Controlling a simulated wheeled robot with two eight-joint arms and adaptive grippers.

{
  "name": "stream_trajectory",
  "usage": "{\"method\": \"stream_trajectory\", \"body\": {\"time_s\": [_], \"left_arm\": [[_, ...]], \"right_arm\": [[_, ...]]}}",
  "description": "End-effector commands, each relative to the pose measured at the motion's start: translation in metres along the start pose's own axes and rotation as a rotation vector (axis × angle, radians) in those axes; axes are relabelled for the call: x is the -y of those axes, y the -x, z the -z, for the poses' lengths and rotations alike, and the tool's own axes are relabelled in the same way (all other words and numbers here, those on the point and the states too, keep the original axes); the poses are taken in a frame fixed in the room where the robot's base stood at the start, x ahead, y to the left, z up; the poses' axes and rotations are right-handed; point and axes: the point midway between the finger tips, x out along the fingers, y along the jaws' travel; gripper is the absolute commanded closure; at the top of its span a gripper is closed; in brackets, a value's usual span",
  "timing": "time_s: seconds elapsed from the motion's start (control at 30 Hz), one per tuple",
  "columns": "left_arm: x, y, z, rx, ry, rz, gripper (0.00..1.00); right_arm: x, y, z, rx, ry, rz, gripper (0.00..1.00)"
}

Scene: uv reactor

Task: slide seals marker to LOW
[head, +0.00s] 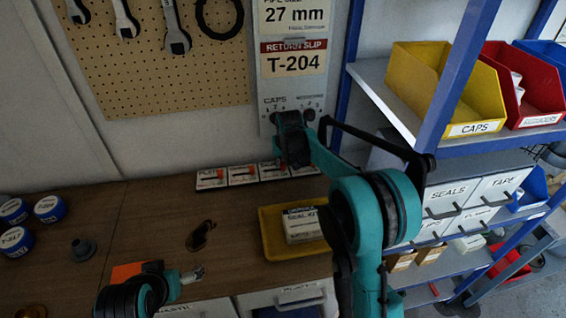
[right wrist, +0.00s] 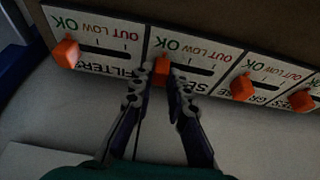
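The status board shows in the right wrist view as several white panels in a row, each with OK, LOW and OUT printed above a dark slot. The seals marker (right wrist: 163,70) is an orange block at the OK end of the second panel's slot; its label is partly hidden by my fingers. My right gripper (right wrist: 163,76) has one finger on each side of this marker and appears closed on it. In the head view the panels (head: 242,174) stand along the back of the bench, partly covered by my right arm. My left gripper (head: 193,274) is low in the head view, its fingers unclear.
Other orange markers sit on the filters panel (right wrist: 66,53) and on panels to the right (right wrist: 242,87). A yellow tray (head: 271,236) holds a labelled box (head: 302,228). Blue-lidded jars (head: 50,208) stand at left. A blue shelf rack (head: 455,90) with bins rises at right.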

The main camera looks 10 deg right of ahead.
Motion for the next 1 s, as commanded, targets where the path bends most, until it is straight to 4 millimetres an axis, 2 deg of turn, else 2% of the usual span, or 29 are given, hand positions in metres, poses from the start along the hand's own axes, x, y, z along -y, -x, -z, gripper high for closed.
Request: {"method": "stream_trajectory", "body": {"time_s": [0.13, 0.37, 0.6, 0.63, 0.7, 1.0], "left_arm": [[0.000, 0.001, 0.001, 0.000, 0.000, 0.000, 0.11], [0.000, 0.006, 0.005, 0.000, 0.000, 0.000, 0.11], [0.000, 0.006, 0.004, 0.000, 0.000, 0.000, 0.11], [0.000, 0.006, 0.004, 0.000, 0.000, 0.000, 0.11], [0.000, 0.006, 0.004, 0.000, 0.000, 0.000, 0.11], [0.000, 0.006, 0.004, 0.000, 0.000, 0.000, 0.11]], "right_arm": [[0.004, 0.000, 0.000, 0.000, 0.001, 0.000, 1.00], [0.033, 0.001, 0.000, 0.000, 0.002, 0.001, 1.00], [0.032, 0.000, 0.000, 0.000, 0.000, 0.000, 1.00], [0.032, 0.000, 0.000, 0.000, 0.000, 0.000, 0.77], [0.032, 0.000, 0.000, 0.000, 0.000, 0.000, 0.64], [0.032, 0.001, 0.000, 0.000, 0.000, 0.000, 0.64]]}}
